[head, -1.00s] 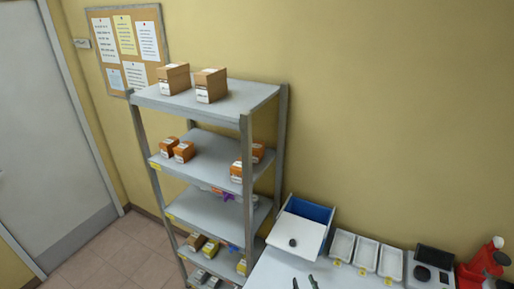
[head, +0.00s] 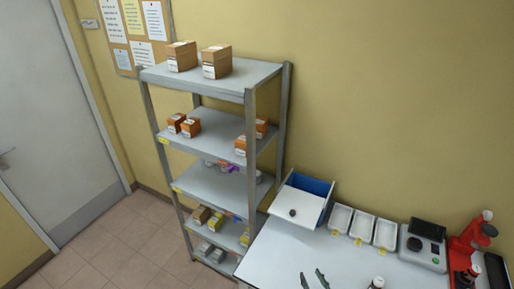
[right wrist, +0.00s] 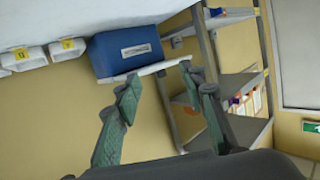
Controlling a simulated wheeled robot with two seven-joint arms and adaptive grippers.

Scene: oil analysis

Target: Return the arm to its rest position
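My right gripper (head: 313,281) shows at the bottom edge of the head view, above the white bench. Its two fingertips stand apart with nothing between them. In the right wrist view the fingers of the right gripper (right wrist: 158,85) are spread and empty. A blue box with a white sloped lid (head: 297,205) stands on the bench beyond the gripper; its blue side (right wrist: 125,52) shows in the right wrist view. My left gripper is in neither view.
A grey shelf unit (head: 212,76) with several boxes stands left of the bench (head: 280,258). White trays (head: 362,228), a grey device (head: 422,250) and a red microscope (head: 470,245) line the back right. A dark bottle with a white cap (head: 377,283) stands near the front.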

